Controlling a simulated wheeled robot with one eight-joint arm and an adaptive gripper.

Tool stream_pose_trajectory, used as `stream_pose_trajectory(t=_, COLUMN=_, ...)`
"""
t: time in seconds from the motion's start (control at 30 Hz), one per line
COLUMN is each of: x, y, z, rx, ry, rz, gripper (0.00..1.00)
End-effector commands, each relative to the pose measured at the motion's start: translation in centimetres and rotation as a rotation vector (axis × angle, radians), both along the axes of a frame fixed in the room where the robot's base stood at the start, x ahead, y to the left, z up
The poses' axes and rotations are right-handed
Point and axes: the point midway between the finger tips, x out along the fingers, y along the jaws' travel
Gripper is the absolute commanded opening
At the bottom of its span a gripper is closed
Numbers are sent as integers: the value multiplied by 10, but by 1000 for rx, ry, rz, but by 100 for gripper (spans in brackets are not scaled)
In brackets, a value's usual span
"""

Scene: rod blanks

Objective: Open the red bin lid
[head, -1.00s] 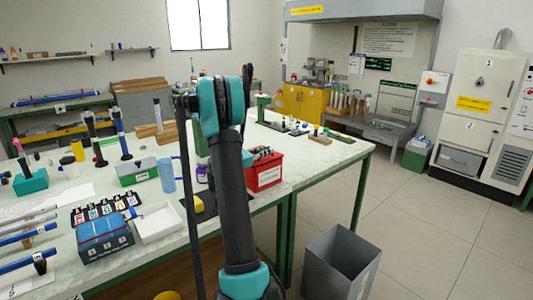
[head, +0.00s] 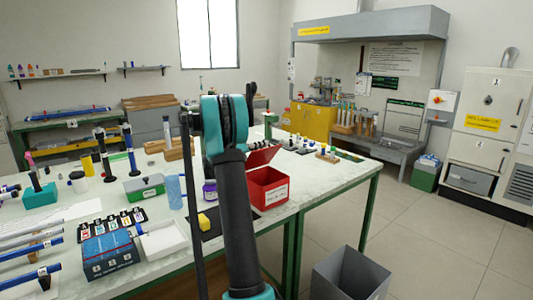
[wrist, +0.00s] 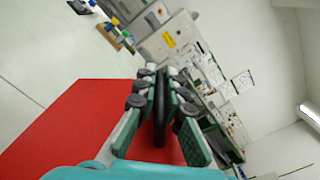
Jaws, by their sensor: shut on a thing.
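The red bin (head: 270,191) stands on the white bench just right of my arm in the head view. Its red lid (head: 264,155) is tilted up, and the bin's top shows open beneath it. In the wrist view the red lid (wrist: 80,122) fills the lower left, behind the fingers. My gripper (wrist: 159,88) is shut on a dark bar-like handle (wrist: 160,112) in front of the lid. My arm hides the gripper and part of the lid in the head view.
A purple-labelled jar (head: 209,190) and a yellow block (head: 204,220) stand left of the bin. A green-grey box (head: 145,187) and a blue cup (head: 174,192) are farther left. A grey waste bin (head: 349,275) stands on the floor; open floor lies to the right.

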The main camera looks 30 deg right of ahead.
Motion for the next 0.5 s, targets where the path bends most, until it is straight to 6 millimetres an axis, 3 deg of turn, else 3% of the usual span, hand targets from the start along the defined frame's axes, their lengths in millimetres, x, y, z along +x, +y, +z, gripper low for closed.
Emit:
stream_pose_trajectory(t=0.07, x=13, y=2, z=4, rx=-6, ry=60, rz=2, gripper=0)
stream_pose_trajectory(t=0.5, x=71, y=6, z=9, rx=-4, ry=49, rz=3, gripper=0)
